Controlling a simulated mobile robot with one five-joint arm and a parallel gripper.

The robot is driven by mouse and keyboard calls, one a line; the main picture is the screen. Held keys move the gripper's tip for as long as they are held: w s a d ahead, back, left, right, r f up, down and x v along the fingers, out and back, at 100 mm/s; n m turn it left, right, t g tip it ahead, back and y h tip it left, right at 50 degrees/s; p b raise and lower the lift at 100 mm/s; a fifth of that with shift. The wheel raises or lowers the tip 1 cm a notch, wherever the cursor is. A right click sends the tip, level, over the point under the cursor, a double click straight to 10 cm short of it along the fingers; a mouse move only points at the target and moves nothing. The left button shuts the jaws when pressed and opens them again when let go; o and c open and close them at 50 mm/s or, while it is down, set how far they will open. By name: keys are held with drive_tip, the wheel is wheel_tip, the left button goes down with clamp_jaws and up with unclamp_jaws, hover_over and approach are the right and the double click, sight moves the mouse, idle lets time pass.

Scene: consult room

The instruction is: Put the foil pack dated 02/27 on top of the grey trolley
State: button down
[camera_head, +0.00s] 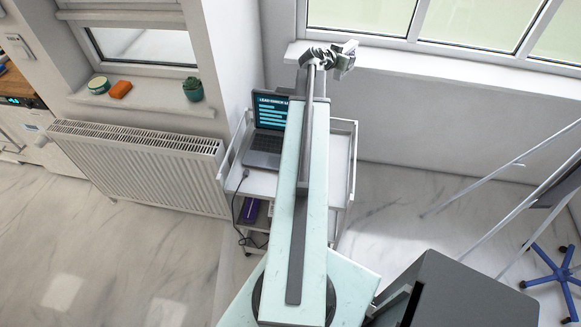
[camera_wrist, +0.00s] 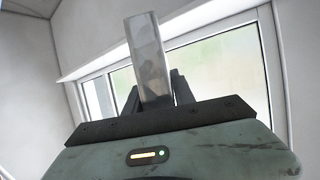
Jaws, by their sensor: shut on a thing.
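My gripper (camera_wrist: 157,92) is shut on a foil pack (camera_wrist: 146,50), a silvery, upright, narrow pack standing up between the two dark fingers in the wrist view. No date can be read on it. In the camera head view my gripper (camera_head: 328,58) is at the far end of my raised arm, in front of the window; the pack there is too small to tell apart clearly. The grey trolley (camera_head: 258,185) stands below my arm, pale with raised side rails. My arm hides the middle of its top.
An open laptop (camera_head: 264,145) stands on the left of the trolley top, its cable hanging down. A purple box (camera_head: 251,210) is on a lower shelf. A radiator (camera_head: 140,165) is left, a dark-topped unit (camera_head: 465,290) front right, and a blue wheeled base (camera_head: 563,270) far right.

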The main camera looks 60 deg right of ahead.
drive_tip(key=s+a+f+m+g+b, duration=0.1)
drive_tip(key=s+a+f+g+b, duration=0.1)
drive_tip(key=a+f+b, duration=0.3)
drive_tip(key=s+a+f+m+g+b, duration=0.2)
drive_tip(key=a+f+b, duration=0.2)
drive_tip(key=f+b, duration=0.8)
wheel_tip(320, 180, down, 4)
drive_tip(key=shift+s+a+r+m+y+b, duration=0.15)
drive_tip(key=shift+a+m+y+b, duration=0.15)
drive_tip(key=shift+a+y+b, duration=0.1)
wheel_tip(320, 180, down, 10)
drive_tip(key=b, duration=1)
drive_tip(key=shift+d, duration=0.1)
drive_tip(key=shift+r, duration=0.1)
drive_tip(key=shift+f, duration=0.25)
drive_tip(key=c, duration=1.1)
unclamp_jaws()
drive_tip(key=shift+r, duration=0.1)
drive_tip(key=shift+o, duration=0.2)
drive_tip(key=shift+r, duration=0.1)
